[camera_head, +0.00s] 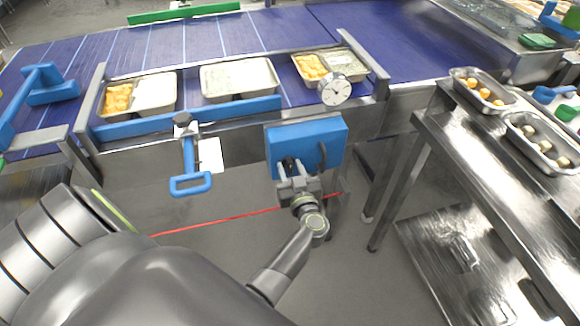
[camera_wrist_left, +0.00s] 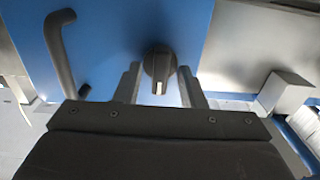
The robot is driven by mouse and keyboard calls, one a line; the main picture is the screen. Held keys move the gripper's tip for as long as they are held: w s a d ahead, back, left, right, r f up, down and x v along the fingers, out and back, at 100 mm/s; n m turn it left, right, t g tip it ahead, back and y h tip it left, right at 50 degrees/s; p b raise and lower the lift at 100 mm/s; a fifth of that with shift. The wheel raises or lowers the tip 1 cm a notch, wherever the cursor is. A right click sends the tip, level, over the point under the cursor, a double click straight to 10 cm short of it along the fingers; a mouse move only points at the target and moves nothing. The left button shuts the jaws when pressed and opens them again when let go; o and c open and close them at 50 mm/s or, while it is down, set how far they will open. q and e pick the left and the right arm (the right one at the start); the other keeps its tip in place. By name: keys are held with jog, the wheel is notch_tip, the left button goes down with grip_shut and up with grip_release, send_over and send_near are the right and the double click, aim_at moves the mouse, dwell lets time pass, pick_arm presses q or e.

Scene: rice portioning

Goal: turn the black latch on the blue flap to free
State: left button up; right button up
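The blue flap (camera_head: 300,132) is on the front of the conveyor frame, and it fills much of the left wrist view (camera_wrist_left: 110,30). The black latch (camera_wrist_left: 158,68) is a round knob with a raised grip and a white mark at its lower end. My left gripper (camera_head: 289,168) is up against the flap in the head view. In the wrist view its two fingers (camera_wrist_left: 160,88) stand apart on either side of the latch, with narrow gaps visible. In the head view the gripper largely hides the latch. My right gripper is in neither view.
A black bar handle (camera_wrist_left: 62,50) is on the flap, left of the latch in the wrist view. A metal bracket (camera_wrist_left: 283,92) stands to the right there. A blue-handled tool (camera_head: 190,184) hangs left of the flap. A steel table (camera_head: 440,135) stands to the right.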

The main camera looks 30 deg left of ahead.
pick_arm(q)
jog(key=shift+c, duration=0.2)
grip_shut()
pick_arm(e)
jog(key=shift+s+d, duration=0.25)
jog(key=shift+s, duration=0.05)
